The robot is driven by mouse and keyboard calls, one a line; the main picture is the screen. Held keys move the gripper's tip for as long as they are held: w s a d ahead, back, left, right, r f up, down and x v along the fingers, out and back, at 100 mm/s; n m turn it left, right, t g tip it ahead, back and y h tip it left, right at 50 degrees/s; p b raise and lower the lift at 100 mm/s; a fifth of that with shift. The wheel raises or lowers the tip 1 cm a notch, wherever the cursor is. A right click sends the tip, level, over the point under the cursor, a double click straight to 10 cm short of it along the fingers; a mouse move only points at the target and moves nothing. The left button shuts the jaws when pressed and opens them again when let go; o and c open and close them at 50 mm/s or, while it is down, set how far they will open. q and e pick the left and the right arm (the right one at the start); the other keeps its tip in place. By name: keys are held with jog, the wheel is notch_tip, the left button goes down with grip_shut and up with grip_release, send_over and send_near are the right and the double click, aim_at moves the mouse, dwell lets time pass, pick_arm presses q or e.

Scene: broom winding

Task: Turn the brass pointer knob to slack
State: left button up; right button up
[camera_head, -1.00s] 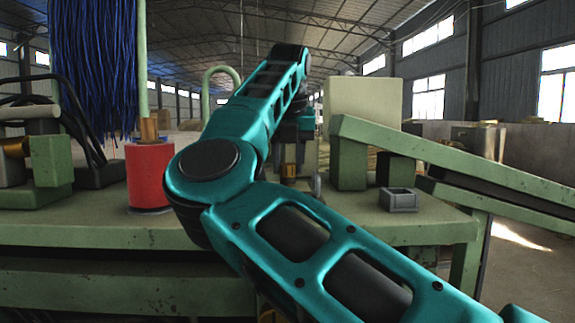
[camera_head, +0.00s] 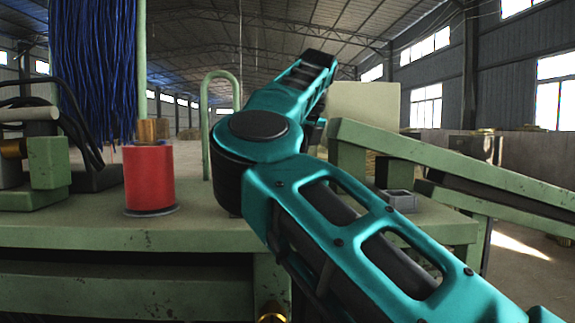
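A round brass piece (camera_head: 272,318) shows at the bottom edge, low on the front of the green bench (camera_head: 120,237). It is mostly cut off, so I cannot tell whether it is the pointer knob or where it points. No slack marking is readable. My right arm comes in from the lower right and reaches over the bench, its elbow bent above the bench top. Its far link points up and away. My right gripper is hidden behind that arm. My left gripper is out of the picture.
A red spool (camera_head: 150,180) with a brass collar (camera_head: 147,131) stands left on the bench, below blue bristles (camera_head: 92,65). A green hoop (camera_head: 206,125) rises behind my elbow. A small grey tray (camera_head: 402,201) sits right, near a sloping green rail (camera_head: 450,158).

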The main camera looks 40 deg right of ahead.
jog(key=shift+n, duration=0.3)
jog(key=o, duration=1)
jog(key=shift+r, duration=0.1)
jog(key=p+v, duration=0.2)
jog(key=v, duration=1)
jog(key=shift+s+d+r, duration=0.1)
jog(key=shift+d+r, duration=0.1)
jog(key=shift+r, duration=0.2)
